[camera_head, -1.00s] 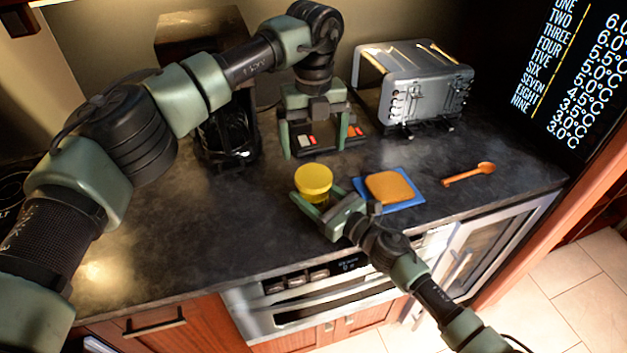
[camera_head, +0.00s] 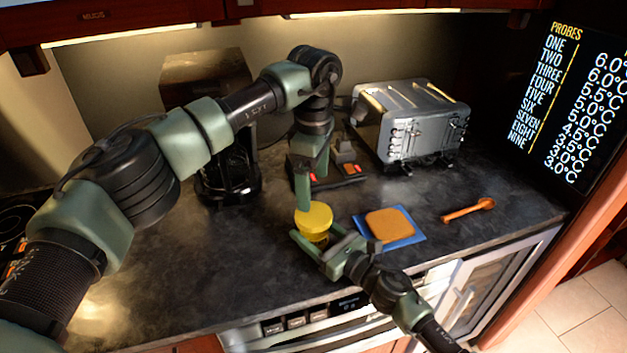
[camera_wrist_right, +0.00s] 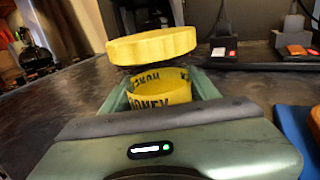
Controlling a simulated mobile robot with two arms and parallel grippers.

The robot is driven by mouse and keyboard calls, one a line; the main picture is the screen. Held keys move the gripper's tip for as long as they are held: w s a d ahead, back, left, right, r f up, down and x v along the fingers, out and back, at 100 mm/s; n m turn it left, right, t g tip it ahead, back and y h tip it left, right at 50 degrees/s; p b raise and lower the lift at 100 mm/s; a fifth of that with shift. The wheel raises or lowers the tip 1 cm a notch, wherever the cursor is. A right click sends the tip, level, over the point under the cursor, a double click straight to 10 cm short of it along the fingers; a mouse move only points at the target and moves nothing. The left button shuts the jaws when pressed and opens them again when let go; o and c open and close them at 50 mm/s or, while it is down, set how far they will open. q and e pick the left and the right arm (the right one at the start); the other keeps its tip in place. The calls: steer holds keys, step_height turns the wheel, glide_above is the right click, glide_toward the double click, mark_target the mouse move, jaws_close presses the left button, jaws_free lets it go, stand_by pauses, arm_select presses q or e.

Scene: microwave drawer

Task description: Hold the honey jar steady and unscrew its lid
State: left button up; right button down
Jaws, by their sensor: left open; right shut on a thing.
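The honey jar (camera_wrist_right: 160,88) has a yellow band lettered HONEY. Its round yellow lid (camera_head: 314,217) sits on top; in the right wrist view the lid (camera_wrist_right: 150,46) appears slightly tilted, with a dark strip between it and the yellow band. My right gripper (camera_head: 320,246) is shut on the jar from the front right, one finger on each side, below the lid. My left gripper (camera_head: 305,190) points down from above, open. Its near finger ends close to the lid's back left edge; I cannot tell whether they touch. Its other finger is mostly hidden.
A slice of bread (camera_head: 389,224) on a blue board (camera_head: 412,240) lies right of the jar, beside my right gripper. An orange spoon (camera_head: 468,210) lies farther right. A toaster (camera_head: 415,125) and a coffee maker (camera_head: 228,178) stand behind. The counter's left front (camera_head: 190,270) is clear.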

mark_target(313, 214)
arm_select(q)
steer(key=m, duration=1.4)
steer(key=shift+m, duration=0.3)
steer(key=shift+f+m, duration=0.3)
steer(key=shift+f, duration=3.7)
